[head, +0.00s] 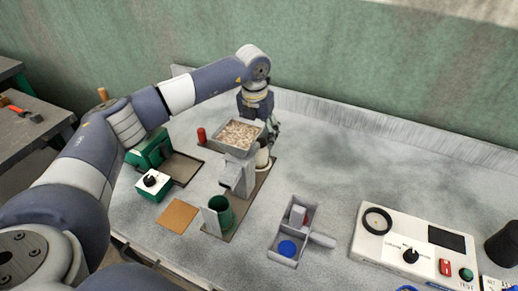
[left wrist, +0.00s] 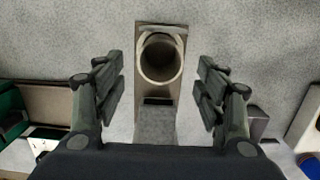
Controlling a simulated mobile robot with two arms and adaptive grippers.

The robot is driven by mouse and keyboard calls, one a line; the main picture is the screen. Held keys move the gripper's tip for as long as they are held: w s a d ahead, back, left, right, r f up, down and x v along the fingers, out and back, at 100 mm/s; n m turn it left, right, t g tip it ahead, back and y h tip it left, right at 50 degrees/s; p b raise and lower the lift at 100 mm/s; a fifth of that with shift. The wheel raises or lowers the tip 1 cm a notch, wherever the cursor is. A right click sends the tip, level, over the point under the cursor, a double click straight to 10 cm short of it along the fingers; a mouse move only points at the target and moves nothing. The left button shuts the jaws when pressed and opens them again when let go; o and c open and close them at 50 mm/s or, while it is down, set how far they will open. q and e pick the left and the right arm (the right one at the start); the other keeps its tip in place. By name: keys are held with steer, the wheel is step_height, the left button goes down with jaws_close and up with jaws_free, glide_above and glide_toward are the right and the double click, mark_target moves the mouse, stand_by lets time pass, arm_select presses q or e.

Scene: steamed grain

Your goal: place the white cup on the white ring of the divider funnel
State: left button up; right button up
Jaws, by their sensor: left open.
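The white cup (head: 263,158) stands behind the grey divider funnel (head: 238,172) on its narrow brown base. In the left wrist view the cup (left wrist: 160,58) is seen from above, mouth open and dark inside, and a pale curved edge (left wrist: 150,28) shows just beyond it. I cannot tell whether this is the white ring, or whether the cup rests on it. My left gripper (head: 273,133) is open above the cup; in the left wrist view its fingers (left wrist: 160,84) are apart on either side, nearer the camera, not touching it. The right gripper is not in view.
A green cup (head: 218,213) stands at the base's near end. A grey divided tray (head: 291,228) and a white control panel (head: 402,243) lie to the right. The table between hopper and back wall is clear.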

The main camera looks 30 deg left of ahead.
arm_select(q)
steer(key=shift+s+r+b, duration=0.15)
steer(key=shift+r+b, duration=0.05)
steer(key=shift+r, duration=0.9)
steer(key=shift+s+r+b, duration=0.1)
steer(key=shift+r+b, duration=0.05)
steer(key=shift+r, duration=0.9)
